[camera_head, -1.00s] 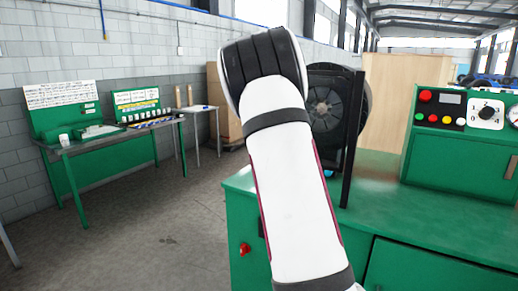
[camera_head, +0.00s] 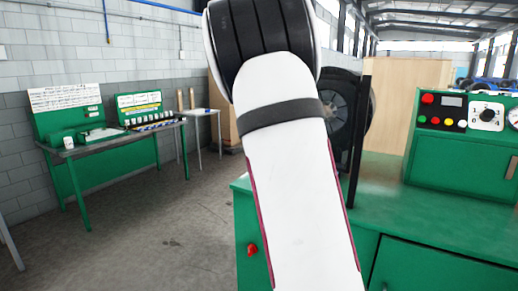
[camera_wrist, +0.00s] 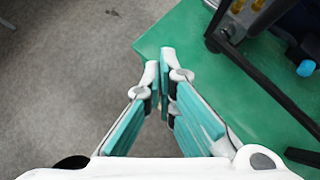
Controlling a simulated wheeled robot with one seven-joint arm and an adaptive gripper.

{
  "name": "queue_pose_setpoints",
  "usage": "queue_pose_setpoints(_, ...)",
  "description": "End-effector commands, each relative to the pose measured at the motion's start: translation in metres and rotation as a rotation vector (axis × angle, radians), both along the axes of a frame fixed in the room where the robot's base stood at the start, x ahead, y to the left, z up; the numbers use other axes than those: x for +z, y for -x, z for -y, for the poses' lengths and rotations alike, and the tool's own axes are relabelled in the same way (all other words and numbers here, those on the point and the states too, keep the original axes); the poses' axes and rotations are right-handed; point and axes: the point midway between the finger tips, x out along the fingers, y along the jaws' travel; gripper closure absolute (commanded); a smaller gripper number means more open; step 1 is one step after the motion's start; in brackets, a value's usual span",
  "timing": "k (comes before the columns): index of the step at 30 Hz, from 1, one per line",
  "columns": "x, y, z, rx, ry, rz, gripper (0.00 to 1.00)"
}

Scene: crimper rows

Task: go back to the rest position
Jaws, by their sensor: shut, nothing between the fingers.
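My gripper (camera_wrist: 159,72) shows in the wrist view with its two teal-lined fingers together at the tips and nothing between them. It hangs above the left edge of the green bench (camera_wrist: 185,38), partly over the grey floor. In the head view my white arm rises through the middle and hides part of the green bench (camera_head: 450,215). My gripper does not show in the head view.
A dark reel on a black frame (camera_head: 345,115) stands on the bench beside my arm. A green control box (camera_head: 462,165) with buttons stands at the right. A green table (camera_head: 110,142) stands by the left wall. The floor (camera_head: 150,235) between is clear.

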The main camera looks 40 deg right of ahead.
Motion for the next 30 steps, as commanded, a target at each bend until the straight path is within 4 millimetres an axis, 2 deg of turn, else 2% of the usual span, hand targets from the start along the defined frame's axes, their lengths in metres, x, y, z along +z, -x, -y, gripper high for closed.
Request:
queue_pose_setpoints(6, 0.015, 0.004, -0.015, 0.001, 0.001, -0.001, 1.0)
queue_pose_setpoints(16, 0.017, 0.005, -0.017, -0.001, -0.001, 0.0, 1.0)
queue_pose_setpoints(20, 0.019, 0.01, -0.032, 0.082, 0.024, -0.03, 1.0)
queue_pose_setpoints(23, 0.022, 0.021, -0.062, 0.254, 0.086, -0.083, 1.0)
queue_pose_setpoints(30, 0.029, 0.07, -0.17, 0.896, 0.38, -0.228, 1.0)
